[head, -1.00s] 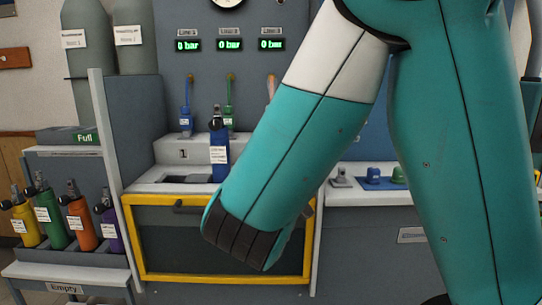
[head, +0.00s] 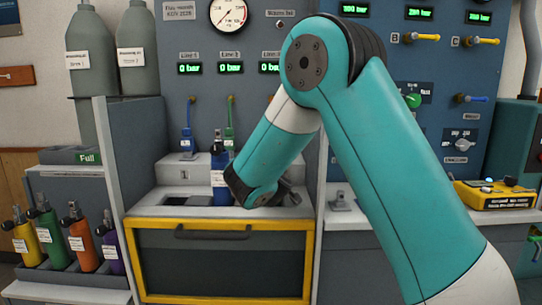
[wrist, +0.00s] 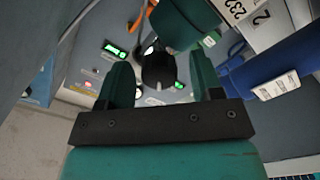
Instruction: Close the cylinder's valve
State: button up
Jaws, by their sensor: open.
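A blue cylinder (head: 219,185) with a white label stands upright in the bench slot, left of my arm's end. Its valve (head: 217,146), with a dark knob, is at its top. In the wrist view, a blue body with a white label (wrist: 285,75) lies at the right, probably this cylinder. My gripper (wrist: 160,66) is open, with dark green fingers either side of a black rounded part (wrist: 158,70). I cannot tell whether that part is the valve knob or whether the fingers touch it. In the head view my arm mostly hides the gripper.
A yellow-framed drawer (head: 220,262) is below the bench top. Several small cylinders stand in a rack (head: 70,282) at the left, near two large grey cylinders (head: 92,50). A gauge panel (head: 290,90) rises behind. A yellow control box (head: 495,193) is at the right.

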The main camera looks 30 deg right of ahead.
jog(key=shift+w+d, duration=0.15)
jog(key=shift+w, duration=0.1)
jog(key=c, duration=0.9)
jog(key=shift+f, duration=0.1)
jog(key=shift+c, duration=0.2)
